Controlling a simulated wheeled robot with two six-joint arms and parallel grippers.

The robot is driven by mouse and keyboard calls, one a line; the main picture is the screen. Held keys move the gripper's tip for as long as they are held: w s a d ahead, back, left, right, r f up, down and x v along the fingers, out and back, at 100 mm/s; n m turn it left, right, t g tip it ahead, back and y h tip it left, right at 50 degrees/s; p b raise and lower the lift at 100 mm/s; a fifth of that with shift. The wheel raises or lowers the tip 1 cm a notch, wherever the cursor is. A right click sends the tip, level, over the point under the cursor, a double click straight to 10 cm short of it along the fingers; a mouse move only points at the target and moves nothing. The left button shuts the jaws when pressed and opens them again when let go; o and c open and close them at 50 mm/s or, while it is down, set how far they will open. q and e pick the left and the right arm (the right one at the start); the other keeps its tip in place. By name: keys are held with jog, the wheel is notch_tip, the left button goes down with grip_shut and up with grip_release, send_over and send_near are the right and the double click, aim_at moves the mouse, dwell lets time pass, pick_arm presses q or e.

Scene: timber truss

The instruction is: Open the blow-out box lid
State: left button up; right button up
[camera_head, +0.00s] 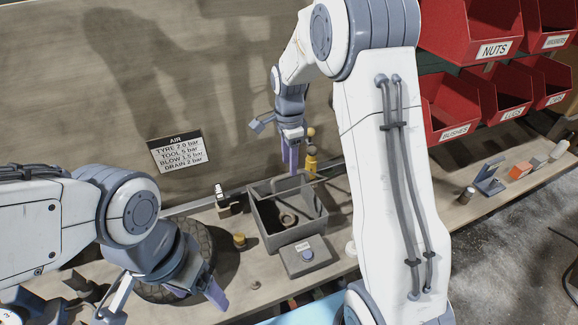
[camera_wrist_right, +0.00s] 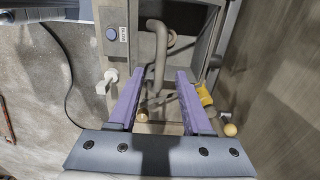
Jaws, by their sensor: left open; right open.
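The grey blow-out box (camera_head: 264,232) stands on the bench in the head view, with its inside and a ring-shaped part visible. A block with a blue button (camera_head: 307,254) sits at its front. My right gripper (camera_head: 292,158) points down above the box's back edge, open. In the right wrist view, a bent grey bar (camera_wrist_right: 156,40) shows between the open fingers (camera_wrist_right: 159,82); I cannot tell whether they touch it. I cannot clearly make out the lid or its angle. My left gripper (camera_head: 197,291) is open and empty, low beside the tyre.
A black tyre (camera_head: 203,243) lies left of the box, with a small brass part (camera_head: 239,240) between them. A yellow fitting (camera_head: 311,160) stands behind the box. Red bins (camera_head: 450,113) hang at right. An air sign (camera_head: 176,150) is on the back wall.

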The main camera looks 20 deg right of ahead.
aim_at(283, 177)
jog(key=shift+f, duration=1.6)
jog(key=shift+c, duration=0.2)
grip_shut()
jog(key=shift+p, duration=0.3)
